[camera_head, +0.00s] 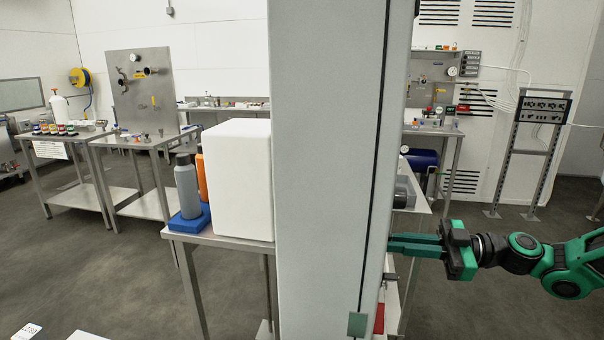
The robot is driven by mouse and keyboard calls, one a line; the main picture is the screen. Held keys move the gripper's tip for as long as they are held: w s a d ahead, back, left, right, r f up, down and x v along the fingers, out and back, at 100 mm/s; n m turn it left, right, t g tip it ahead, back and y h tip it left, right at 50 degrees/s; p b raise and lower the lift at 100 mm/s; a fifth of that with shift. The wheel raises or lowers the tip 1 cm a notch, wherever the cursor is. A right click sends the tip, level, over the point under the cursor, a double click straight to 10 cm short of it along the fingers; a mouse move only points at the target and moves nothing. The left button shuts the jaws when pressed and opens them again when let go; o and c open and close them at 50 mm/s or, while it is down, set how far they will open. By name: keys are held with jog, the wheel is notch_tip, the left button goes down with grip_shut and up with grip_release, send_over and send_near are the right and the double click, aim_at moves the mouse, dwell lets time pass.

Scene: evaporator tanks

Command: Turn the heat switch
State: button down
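I cannot pick out a heat switch for certain. A dark panel with rows of small controls (543,108) is on a metal stand at the right. A small grey box with several small marks (470,63) hangs on the back wall; both are too small to read. My gripper (396,244) is at the right, its green fingers pointing left at the right edge of a tall grey upright. Its fingertips end at that edge; I cannot tell whether they touch it or pass behind it. The fingers look close together, with no object visible between them.
The tall grey upright (325,170) blocks the middle of the view. A table left of it holds a white box (240,180) and a grey bottle (187,188) on a blue base. Steel benches (70,197) stand at the left. Open floor (100,270) lies front left.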

jog(key=shift+w+d, duration=0.15)
jog(key=shift+w, duration=0.05)
jog(key=shift+n, duration=1.2)
jog(key=shift+n, duration=1.1)
jog(key=shift+n, duration=0.7)
jog(key=c, duration=1.9)
grip_release()
jog(key=shift+o, duration=0.7)
